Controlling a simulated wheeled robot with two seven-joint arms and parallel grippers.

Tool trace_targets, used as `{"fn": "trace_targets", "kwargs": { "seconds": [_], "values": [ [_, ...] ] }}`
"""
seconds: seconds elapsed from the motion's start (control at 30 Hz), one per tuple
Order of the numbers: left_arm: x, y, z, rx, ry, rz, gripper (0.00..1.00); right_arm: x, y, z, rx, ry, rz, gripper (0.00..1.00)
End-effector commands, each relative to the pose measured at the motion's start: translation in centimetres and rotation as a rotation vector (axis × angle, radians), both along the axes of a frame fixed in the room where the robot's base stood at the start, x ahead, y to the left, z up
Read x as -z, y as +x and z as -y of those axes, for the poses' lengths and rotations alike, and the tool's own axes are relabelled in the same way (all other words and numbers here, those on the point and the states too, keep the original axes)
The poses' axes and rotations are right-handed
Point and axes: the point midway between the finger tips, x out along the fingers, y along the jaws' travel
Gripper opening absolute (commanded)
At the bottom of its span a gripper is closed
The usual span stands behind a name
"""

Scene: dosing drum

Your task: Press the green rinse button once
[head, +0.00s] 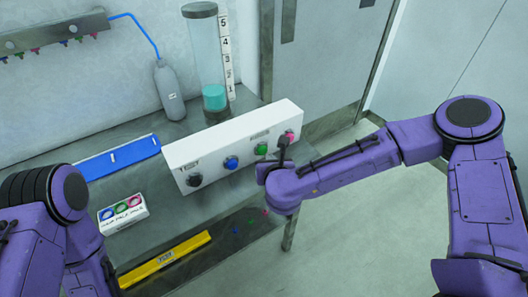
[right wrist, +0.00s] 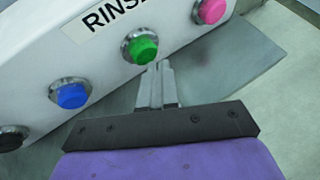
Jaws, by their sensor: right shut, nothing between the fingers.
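The green rinse button (head: 261,149) is on the sloped front of a white control box (head: 215,150). In the right wrist view the green button (right wrist: 140,48) sits below a label reading RINSE, cut off at its end. My right gripper (right wrist: 160,68) is shut and empty, its tips just below and right of the green button; I cannot tell whether they touch it. In the head view the right gripper (head: 283,145) is in front of the box between the green and pink buttons. My left arm is at the lower left; its gripper is not in view.
Beside the green button are a blue button (head: 231,163), a black button (head: 194,180) and a pink button (head: 289,136). Behind the box stands a clear cylinder (head: 207,60) with teal liquid. A grey bottle (head: 168,90) and a blue tray (head: 118,157) are left.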

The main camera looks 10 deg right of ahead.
Motion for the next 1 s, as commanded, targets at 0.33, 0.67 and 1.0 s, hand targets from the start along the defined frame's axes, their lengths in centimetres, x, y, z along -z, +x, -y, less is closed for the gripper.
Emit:
{"fn": "trace_targets", "kwargs": {
  "seconds": [0.33,0.67,1.0],
  "values": [
    [0.0,0.0,0.0,0.0,0.0,0.0,0.43,0.0,-0.6,0.2,0.002,0.0,-0.001,0.0],
    [0.2,0.0,0.0,0.0,0.0,0.0,0.43,0.0,-2.9,1.1,0.0,0.0,-0.001,0.0],
    [0.4,0.0,0.0,0.0,0.0,0.0,0.43,0.0,-5.3,1.9,0.001,0.0,-0.001,0.0]
  ]
}}
